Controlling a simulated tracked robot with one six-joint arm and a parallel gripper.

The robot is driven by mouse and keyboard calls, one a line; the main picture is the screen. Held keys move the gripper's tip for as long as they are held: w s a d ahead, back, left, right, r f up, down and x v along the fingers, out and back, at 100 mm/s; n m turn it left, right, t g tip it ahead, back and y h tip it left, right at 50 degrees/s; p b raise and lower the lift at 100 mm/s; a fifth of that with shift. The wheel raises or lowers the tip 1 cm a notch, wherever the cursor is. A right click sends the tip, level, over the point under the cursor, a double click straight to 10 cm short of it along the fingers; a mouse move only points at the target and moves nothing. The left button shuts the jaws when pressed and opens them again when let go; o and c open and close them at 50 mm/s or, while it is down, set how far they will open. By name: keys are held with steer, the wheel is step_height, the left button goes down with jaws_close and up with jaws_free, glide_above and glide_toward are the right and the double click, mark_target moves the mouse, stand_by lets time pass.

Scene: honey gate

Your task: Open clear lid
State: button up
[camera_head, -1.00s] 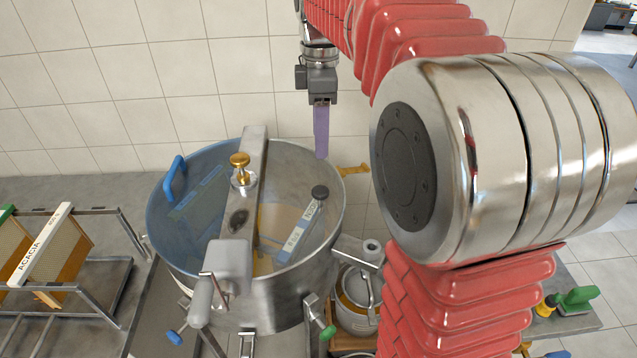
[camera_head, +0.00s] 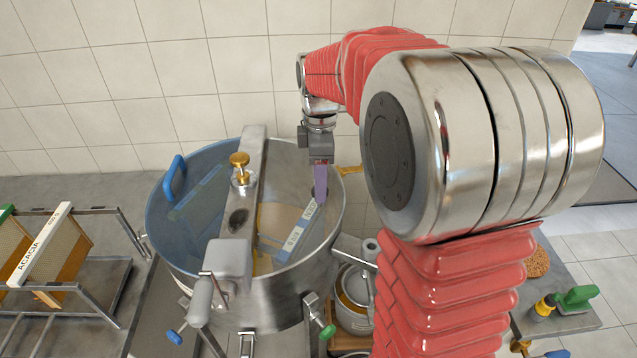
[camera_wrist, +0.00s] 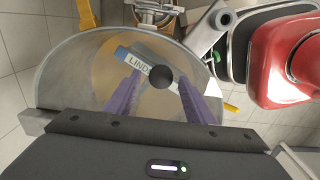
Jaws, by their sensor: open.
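The clear half lid (camera_head: 328,222) covers the right half of the steel drum (camera_head: 275,308) and lies closed. In the wrist view the clear lid (camera_wrist: 75,72) fills the middle, with a round dark knob (camera_wrist: 161,77) on it. My gripper (camera_head: 320,199) is over this knob and hides it in the head view. In the wrist view my gripper (camera_wrist: 160,82) is open, with one purple finger on each side of the knob. Whether the fingers touch it I cannot tell. A frame with a "LIND…" label (camera_wrist: 140,64) shows through the lid.
A blue half lid with a blue handle (camera_head: 174,177) covers the drum's left side. A steel crossbar with a gold knob (camera_head: 239,160) runs between the lids. A rack with an "ACACIA" frame (camera_head: 40,245) stands left. A tiled wall (camera_head: 150,60) is behind.

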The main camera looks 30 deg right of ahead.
steer(key=shift+f, duration=0.5)
jaws_close()
stand_by(0.3)
